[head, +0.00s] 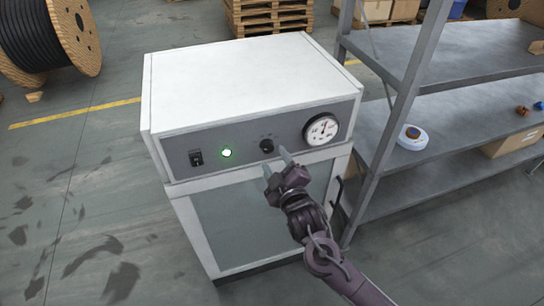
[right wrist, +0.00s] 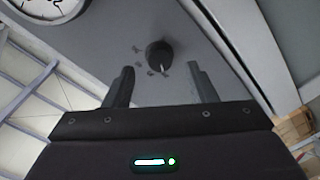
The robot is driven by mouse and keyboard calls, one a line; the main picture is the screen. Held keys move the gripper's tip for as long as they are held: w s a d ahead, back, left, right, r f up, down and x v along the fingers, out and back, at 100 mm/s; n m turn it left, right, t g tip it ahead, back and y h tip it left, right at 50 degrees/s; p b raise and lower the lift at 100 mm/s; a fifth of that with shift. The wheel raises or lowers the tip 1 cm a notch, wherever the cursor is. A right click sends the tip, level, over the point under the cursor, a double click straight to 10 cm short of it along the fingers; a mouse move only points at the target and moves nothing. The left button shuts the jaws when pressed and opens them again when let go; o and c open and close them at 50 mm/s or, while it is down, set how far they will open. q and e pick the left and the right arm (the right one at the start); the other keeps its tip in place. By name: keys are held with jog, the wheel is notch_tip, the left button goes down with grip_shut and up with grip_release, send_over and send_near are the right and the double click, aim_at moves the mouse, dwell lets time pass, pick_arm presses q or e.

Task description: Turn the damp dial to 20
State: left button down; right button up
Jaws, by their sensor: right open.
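My right gripper (head: 275,161) is open and empty, just below and in front of the knob. In the right wrist view its two fingers (right wrist: 160,72) stand on either side of the knob's line, with the knob beyond their tips. My left gripper is out of view.
A glass door (head: 262,225) is below. A grey metal shelf (head: 440,115) stands close on the right. The floor on the left is clear.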

jog(key=v, duration=0.4)
jog(key=shift+b, duration=0.3)
jog(key=s+d+f+m+g+h, duration=0.1)
jog(key=d+f+g, duration=0.15)
jog(key=f, duration=0.75)
jog(key=s+d+f+m+g+h, duration=0.15)
jog(key=d+f, duration=0.25)
jog(key=f, duration=0.7)
jog(key=s+d+f+m+g+h, duration=0.1)
jog(key=s+d+f+g, duration=0.2)
jog(key=f, duration=0.5)
jog(key=s+d+f+m+g+h, duration=0.1)
jog(key=s+d+f+m, duration=0.1)
jog(key=s+d+f, duration=0.4)
jog(key=s+d+f+m+g, duration=0.1)
jog(key=s+f+g, duration=0.1)
jog(key=s+f, duration=0.4)
jog(key=s+d+f+m+g, duration=0.1)
jog(key=s+f, duration=0.6)
jog(key=s, duration=0.8)
jog(key=s+d+f+m+g, duration=0.1)
jog(key=s+f+m+g, duration=0.2)
jog(key=s+f, duration=0.3)
jog(key=s+g, duration=0.1)
jog(key=s, duration=0.4)
jog(key=shift+s+f+g, duration=0.25)
jog(key=shift+s+g, duration=0.1)
jog(key=shift+g, duration=0.05)
